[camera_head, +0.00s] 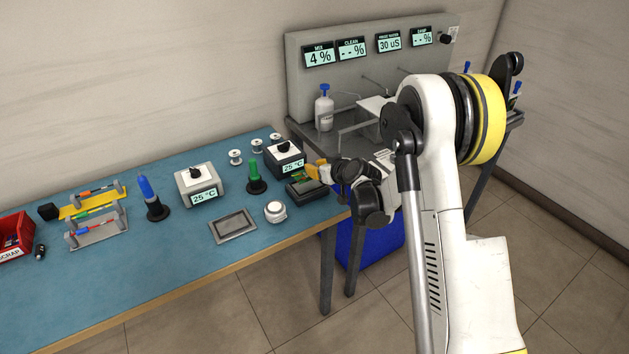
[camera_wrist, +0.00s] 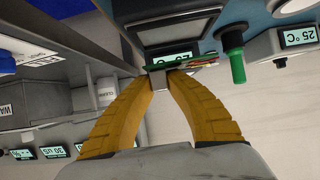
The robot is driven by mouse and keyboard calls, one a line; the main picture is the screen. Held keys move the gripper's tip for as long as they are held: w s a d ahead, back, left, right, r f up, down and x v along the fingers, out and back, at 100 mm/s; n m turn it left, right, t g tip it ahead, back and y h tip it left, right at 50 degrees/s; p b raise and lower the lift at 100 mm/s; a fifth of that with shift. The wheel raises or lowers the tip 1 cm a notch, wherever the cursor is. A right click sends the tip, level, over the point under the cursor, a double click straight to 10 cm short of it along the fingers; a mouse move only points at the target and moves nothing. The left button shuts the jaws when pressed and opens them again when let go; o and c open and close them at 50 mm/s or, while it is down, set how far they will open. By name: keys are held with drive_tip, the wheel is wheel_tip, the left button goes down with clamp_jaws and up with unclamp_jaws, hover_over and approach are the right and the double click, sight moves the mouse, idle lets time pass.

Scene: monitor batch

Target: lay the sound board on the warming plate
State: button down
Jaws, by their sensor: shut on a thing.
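The sound board is a thin green circuit board (camera_head: 299,174), also in the wrist view (camera_wrist: 195,61), seen nearly edge-on. My gripper (camera_head: 312,169) has its yellow fingers shut on the board's edge, also in the wrist view (camera_wrist: 160,76). The dark flat plate (camera_head: 308,190) at the bench's right end looks like the warming plate; it also shows in the wrist view (camera_wrist: 178,32). The board appears above its rear part, near the control box (camera_head: 286,158). The gap between board and plate cannot be judged. The board partly hides the box's display in the wrist view.
A green-handled tool (camera_head: 256,172) stands upright left of the control box. A second 25 °C box (camera_head: 198,184), a grey tray (camera_head: 233,225) and a round white container (camera_head: 275,211) stand nearby. The metal wash station (camera_head: 340,142) adjoins on the right.

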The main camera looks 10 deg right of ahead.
sight(314, 182)
drive_tip(key=shift+f+b, duration=1)
drive_tip(key=shift+f, duration=0.95)
drive_tip(key=shift+f, duration=0.2)
drive_tip(key=c, duration=1.4)
unclamp_jaws()
drive_tip(key=shift+r, duration=0.15)
